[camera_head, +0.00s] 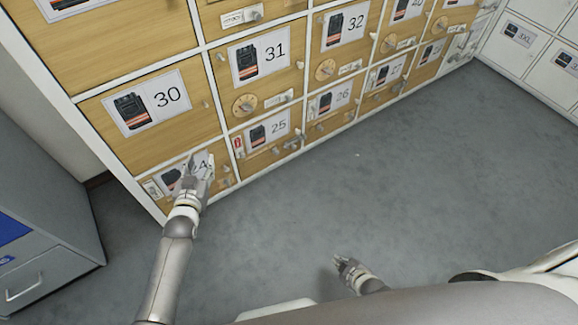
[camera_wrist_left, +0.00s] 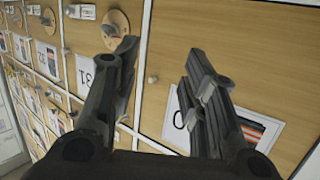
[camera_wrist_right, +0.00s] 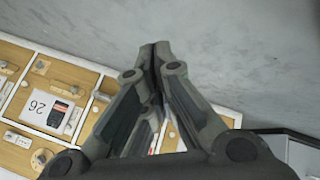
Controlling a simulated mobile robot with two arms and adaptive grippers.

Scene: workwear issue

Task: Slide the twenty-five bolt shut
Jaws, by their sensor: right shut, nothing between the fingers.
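The wooden door numbered 25 (camera_head: 249,163) is in the bottom row in the head view, with a picture card (camera_head: 268,131) on it. Small grey metal fittings (camera_head: 299,136) sit at its right side; I cannot tell the bolt's position at this size. My left gripper (camera_head: 203,160) is in front of door 24, left of door 25, and partly covers the 24 card. In the left wrist view its fingers (camera_wrist_left: 164,52) are apart with nothing between them. My right gripper (camera_head: 342,261) is shut and empty over the floor, well away from the doors; its fingertips meet in the right wrist view (camera_wrist_right: 155,46).
Doors 30 (camera_head: 197,145), 31 (camera_head: 222,77) and 26 (camera_head: 312,134) surround door 25, with knobs and round plates sticking out. A grey cabinet (camera_head: 70,225) stands at the left. White lockers (camera_head: 545,55) are at the right. The grey floor between is clear.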

